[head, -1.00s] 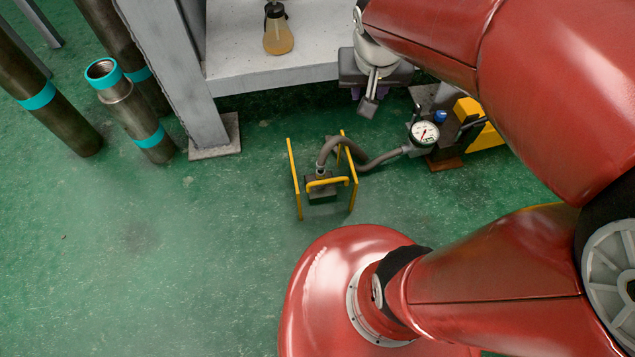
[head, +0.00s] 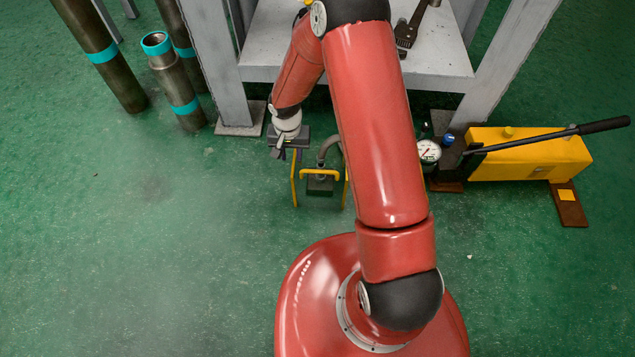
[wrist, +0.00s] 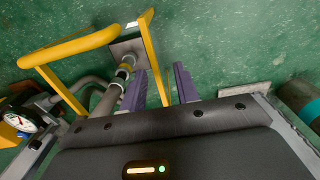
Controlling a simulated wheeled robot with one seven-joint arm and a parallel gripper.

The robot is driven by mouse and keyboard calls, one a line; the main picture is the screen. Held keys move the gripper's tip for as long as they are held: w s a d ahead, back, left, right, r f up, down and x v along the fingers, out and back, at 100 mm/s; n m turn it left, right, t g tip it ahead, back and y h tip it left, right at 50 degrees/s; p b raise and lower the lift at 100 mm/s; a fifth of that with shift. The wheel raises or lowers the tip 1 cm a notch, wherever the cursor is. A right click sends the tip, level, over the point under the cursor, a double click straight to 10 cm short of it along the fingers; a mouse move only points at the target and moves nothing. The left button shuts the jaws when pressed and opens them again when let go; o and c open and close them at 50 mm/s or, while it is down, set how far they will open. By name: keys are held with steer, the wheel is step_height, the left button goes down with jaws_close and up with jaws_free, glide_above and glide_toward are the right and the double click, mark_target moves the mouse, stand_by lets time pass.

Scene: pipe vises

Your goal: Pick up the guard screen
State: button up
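The guard screen (head: 294,184) stands upright on the green floor, seen as a yellow frame with a post at each side and a yellow handle bar. It stands around a dark block with a grey hose fitting. In the wrist view its near yellow post (wrist: 154,60) runs between the two purple fingers of my gripper (wrist: 161,72). The fingers are apart, with a gap visible on both sides of the post. In the head view my gripper (head: 284,151) is over the screen's upper left. My arm hides part of the hose behind the screen.
A yellow hand pump (head: 530,158) with a long handle stands to the right, beside a pressure gauge (head: 429,151). A grey bench leg (head: 214,70) and upright pipes (head: 177,90) stand behind left. The floor at left is clear.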

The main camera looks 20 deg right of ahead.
mark_target(295, 166)
steer(key=f, duration=0.4)
steer(key=f+b, duration=0.1)
steer(key=f, duration=0.2)
steer(key=shift+s+d, duration=0.1)
steer(key=shift+d, duration=0.2)
steer(key=shift+r, duration=0.1)
jaws_close()
stand_by(0.9)
